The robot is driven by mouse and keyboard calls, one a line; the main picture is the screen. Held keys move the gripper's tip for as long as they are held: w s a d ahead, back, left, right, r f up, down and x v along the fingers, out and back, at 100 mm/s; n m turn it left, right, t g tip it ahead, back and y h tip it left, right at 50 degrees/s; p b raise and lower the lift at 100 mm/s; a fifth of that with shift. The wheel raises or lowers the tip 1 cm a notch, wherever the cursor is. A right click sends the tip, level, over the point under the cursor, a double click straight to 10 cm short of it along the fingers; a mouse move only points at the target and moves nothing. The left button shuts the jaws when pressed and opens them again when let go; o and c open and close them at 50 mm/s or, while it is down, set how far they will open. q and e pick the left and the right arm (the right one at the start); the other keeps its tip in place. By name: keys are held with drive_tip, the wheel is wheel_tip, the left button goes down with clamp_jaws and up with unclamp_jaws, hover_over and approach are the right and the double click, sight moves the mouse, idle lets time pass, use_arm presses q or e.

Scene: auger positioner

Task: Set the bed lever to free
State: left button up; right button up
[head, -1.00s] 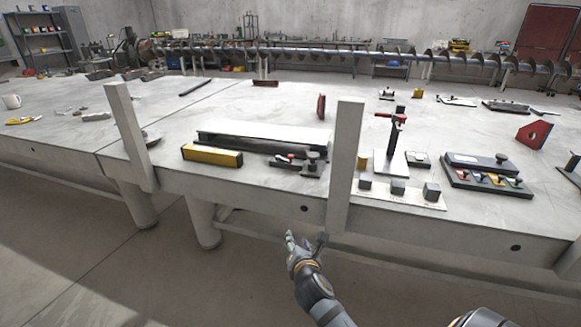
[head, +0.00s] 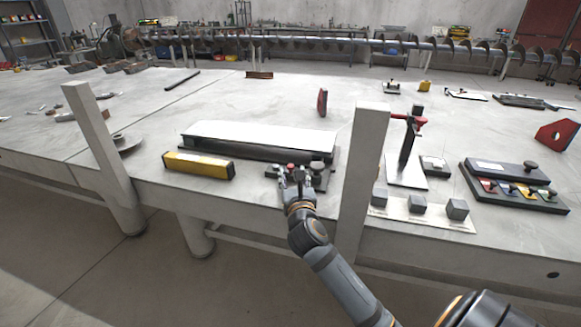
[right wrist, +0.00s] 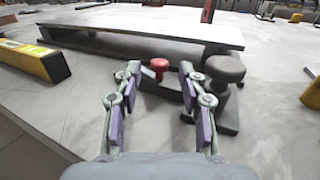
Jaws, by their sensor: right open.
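The bed (head: 260,134) is a long light-topped plate on a dark base on the table. At its near right end is a lever with a red knob (right wrist: 159,65), with a larger dark round knob (right wrist: 225,68) to its right. In the head view the dark knob (head: 318,167) shows just right of my right gripper (head: 297,178), which partly hides the lever. In the right wrist view my right gripper (right wrist: 158,84) is open, its fingers on either side of the red knob. I cannot tell whether it touches the knob. My left gripper is not in view.
A yellow bar (head: 198,165) lies left of the lever. A tall grey post (head: 362,180) stands at the table's front edge, close right of my right arm. A second post (head: 97,140) leans at the left. Several grey blocks (head: 418,203) sit right of the near post.

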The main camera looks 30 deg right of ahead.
sight(291, 168)
drive_tip(key=x, duration=0.4)
drive_tip(key=shift+w+d, duration=0.1)
drive_tip(key=shift+w, duration=0.2)
clamp_jaws()
